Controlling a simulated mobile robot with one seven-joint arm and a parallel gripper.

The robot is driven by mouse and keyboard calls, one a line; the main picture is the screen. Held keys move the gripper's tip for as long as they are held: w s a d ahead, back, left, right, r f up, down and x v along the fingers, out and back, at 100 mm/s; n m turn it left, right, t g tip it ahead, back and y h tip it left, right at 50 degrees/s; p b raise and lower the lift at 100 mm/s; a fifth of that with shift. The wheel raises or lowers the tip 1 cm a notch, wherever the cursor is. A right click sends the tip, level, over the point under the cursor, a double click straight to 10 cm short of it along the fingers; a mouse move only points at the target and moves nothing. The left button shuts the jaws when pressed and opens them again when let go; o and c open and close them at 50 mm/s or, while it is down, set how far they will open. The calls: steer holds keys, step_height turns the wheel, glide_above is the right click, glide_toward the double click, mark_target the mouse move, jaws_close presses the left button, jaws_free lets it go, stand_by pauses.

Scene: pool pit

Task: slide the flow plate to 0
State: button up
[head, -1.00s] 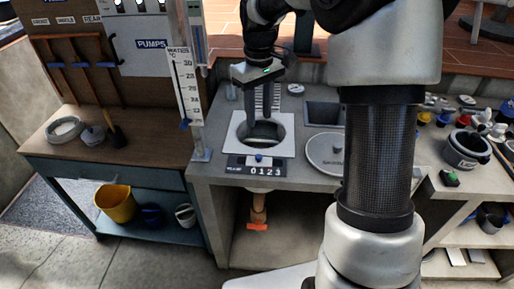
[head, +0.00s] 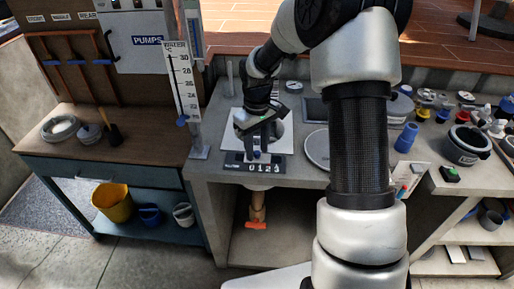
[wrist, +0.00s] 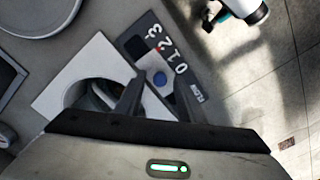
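A dark scale strip marked FLOW and 0 1 2 3 (head: 262,168) lies at the bench front; it also shows in the wrist view (wrist: 160,48). A small red mark shows near its middle digits. Beside it, the flow plate's blue knob (wrist: 159,79) stands on a grey piece. The knob sits about level with the low digits, but I cannot tell the exact reading. A white square panel (wrist: 92,68) with a round opening lies behind it. My gripper (wrist: 158,92) is open, pointing down, one finger on each side of the knob. In the head view my gripper (head: 260,148) hides much of the opening.
A thermometer board (head: 183,80) stands left of the panel. A round grey lid (head: 318,149) and a blue cup (head: 406,138) are to the right. An orange-tipped pipe (head: 257,215) hangs below the bench.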

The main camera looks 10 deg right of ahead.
jaws_close()
steer(key=shift+w+a+r, duration=0.1)
steer(key=shift+w+a, duration=0.2)
steer(key=shift+a, duration=0.55)
steer(key=shift+w+a+f, duration=0.1)
steer(key=shift+w+a, duration=0.15)
steer(key=shift+a, duration=0.65)
steer(key=shift+w+a+r, duration=0.1)
steer(key=shift+w+a, duration=0.2)
steer(key=shift+a, duration=0.55)
jaws_free()
steer(key=shift+a, duration=0.15)
steer(key=shift+r, duration=0.15)
step_height(320, 180, up, 12)
steer(key=p, duration=0.1)
